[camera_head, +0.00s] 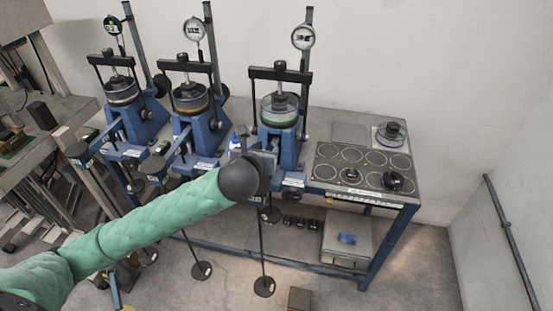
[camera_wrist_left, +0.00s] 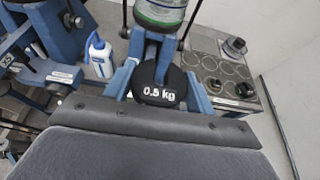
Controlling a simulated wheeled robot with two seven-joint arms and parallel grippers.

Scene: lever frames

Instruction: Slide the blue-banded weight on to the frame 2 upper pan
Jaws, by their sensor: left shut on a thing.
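My left gripper (camera_head: 262,158) is at the front of the right-hand blue lever frame (camera_head: 287,148). A black round weight marked 0.5 kg (camera_wrist_left: 160,86) shows just past the gripper's grey edge in the wrist view, and the gripper is shut on it. No blue band can be made out on it, and the fingertips are hidden. No frame number is readable. My right gripper is out of view.
A tray with round places (camera_head: 330,177) holds dark weights (camera_head: 393,181) at the bench's right. A blue-and-white bottle (camera_wrist_left: 100,55) stands left of the weight in the wrist view. Hanging rods with lower discs (camera_head: 202,271) reach towards the floor. My left arm covers part of the bench front.

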